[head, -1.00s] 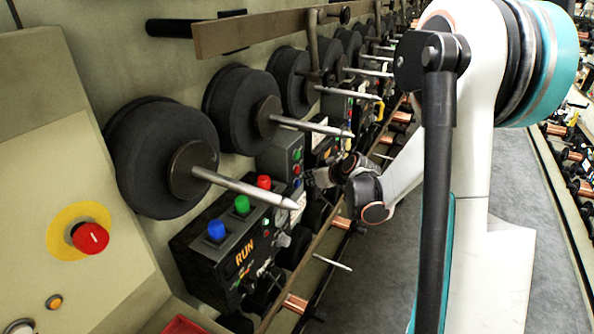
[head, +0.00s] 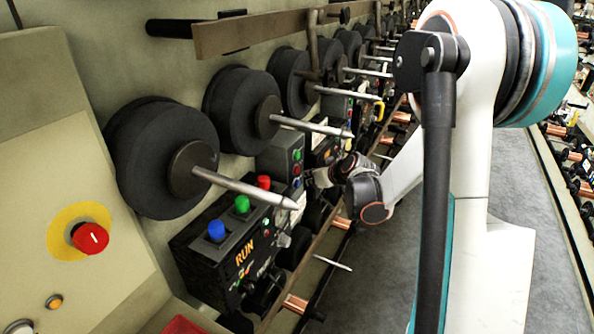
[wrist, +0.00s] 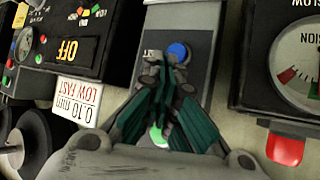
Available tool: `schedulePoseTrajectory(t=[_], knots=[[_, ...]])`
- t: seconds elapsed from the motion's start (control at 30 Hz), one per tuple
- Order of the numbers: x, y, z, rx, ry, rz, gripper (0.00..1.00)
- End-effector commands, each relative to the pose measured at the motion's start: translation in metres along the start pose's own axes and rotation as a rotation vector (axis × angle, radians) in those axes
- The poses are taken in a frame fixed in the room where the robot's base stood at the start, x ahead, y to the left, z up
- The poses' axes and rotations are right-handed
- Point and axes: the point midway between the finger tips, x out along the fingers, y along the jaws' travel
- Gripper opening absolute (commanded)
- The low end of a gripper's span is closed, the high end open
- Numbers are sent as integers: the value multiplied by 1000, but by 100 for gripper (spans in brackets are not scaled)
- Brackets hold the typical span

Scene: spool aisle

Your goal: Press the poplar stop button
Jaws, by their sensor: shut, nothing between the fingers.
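A narrow grey control panel (head: 277,159) is on the machine wall, right of the large RUN box. It carries a green button (head: 297,155), a red button (head: 296,169) and a blue button (head: 297,183). No poplar label is readable. My gripper (wrist: 164,62) is shut and empty, directly in front of this panel in the wrist view. That view is inverted: the blue button (wrist: 179,52) shows just above the fingertips and the green button (wrist: 158,135) partly below. The fingers hide the red button between them. I cannot tell whether the fingertips touch the panel.
The RUN box (head: 222,250) stands nearer. Spools (head: 160,150) with spindles jut out above the panels. A red stop knob on a yellow disc (head: 90,238) is at left. In the wrist view a dial box (wrist: 300,60) and an OFF box (wrist: 75,40) flank the panel.

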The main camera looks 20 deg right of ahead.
Motion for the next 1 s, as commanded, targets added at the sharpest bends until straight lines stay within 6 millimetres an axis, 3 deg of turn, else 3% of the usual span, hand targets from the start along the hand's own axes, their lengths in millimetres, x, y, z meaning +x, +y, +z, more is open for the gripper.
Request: schedulePoseTrajectory(t=[1.0], knots=[[6, -4, -5, 0, 0, 0, 0]])
